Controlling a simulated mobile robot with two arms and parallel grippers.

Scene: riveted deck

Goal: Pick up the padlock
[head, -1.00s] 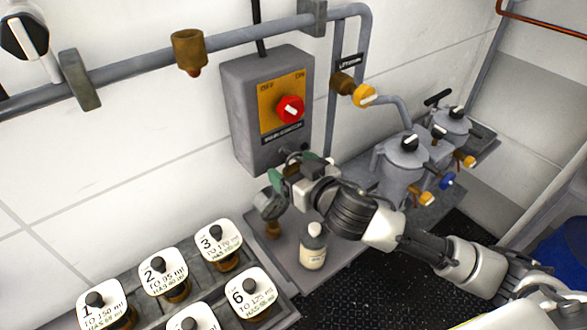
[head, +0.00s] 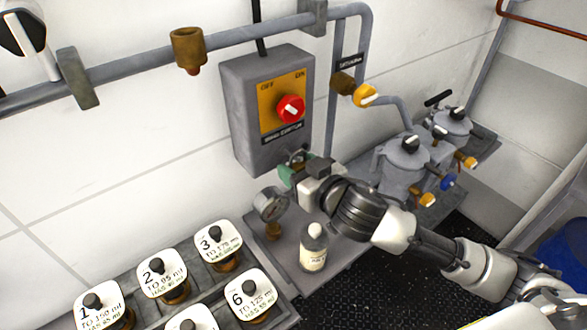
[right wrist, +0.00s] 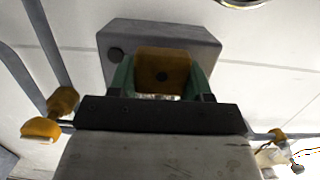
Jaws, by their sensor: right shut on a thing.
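The brass padlock (right wrist: 162,72) sits between the green fingers of my right gripper (right wrist: 162,82) in the right wrist view. My right gripper (head: 297,172) is shut on it, just under the grey switch box (head: 240,115). In the head view the padlock is mostly hidden by the gripper. I cannot tell whether its shackle is still hooked to the box. My left gripper is not in view.
A pressure gauge (head: 271,205) and a small bottle (head: 314,248) stand close below my right gripper. Grey canisters (head: 402,163) stand to the right. Numbered lids (head: 218,240) fill a rack at lower left. A pipe (head: 230,38) runs along the wall.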

